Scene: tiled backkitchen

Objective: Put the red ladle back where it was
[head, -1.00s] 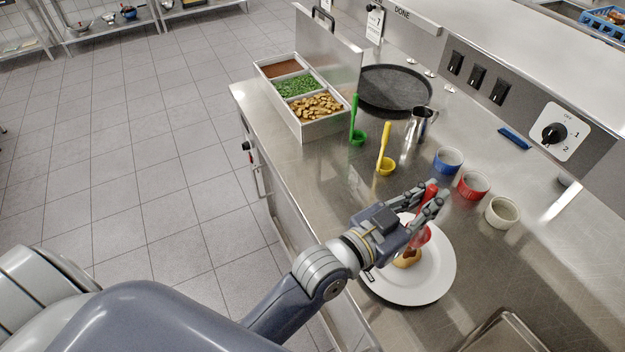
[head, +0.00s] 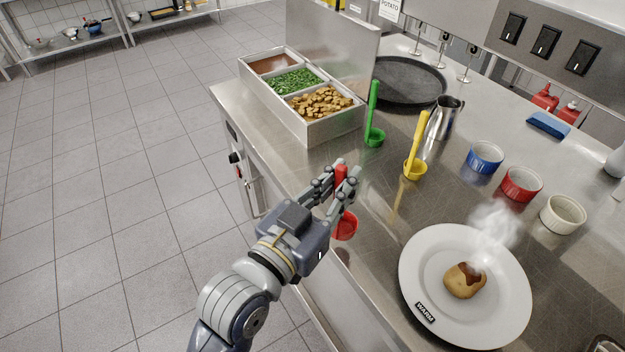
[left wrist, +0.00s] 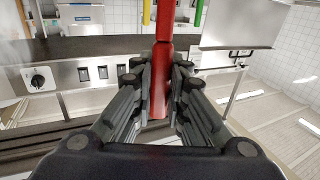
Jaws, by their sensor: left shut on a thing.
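My left gripper (head: 340,183) is shut on the handle of the red ladle (head: 344,226). In the head view the ladle's cup hangs below the fingers, near the counter's front edge; I cannot tell whether it touches the counter. In the left wrist view the red handle (left wrist: 159,80) stands between the fingers (left wrist: 158,88). The green ladle (head: 374,115) and the yellow ladle (head: 415,150) stand upright on the counter, beyond and to the right of my gripper. My right gripper is not in view.
A three-part container (head: 312,132) holds brown sauce, green bits and browned chunks. A white plate (head: 510,313) bears a steaming, sauce-topped potato (head: 464,281). Blue (head: 485,158), red (head: 521,184) and cream (head: 562,214) ramekins, a metal jug (head: 445,118) and a black round tray (head: 398,82) stand behind.

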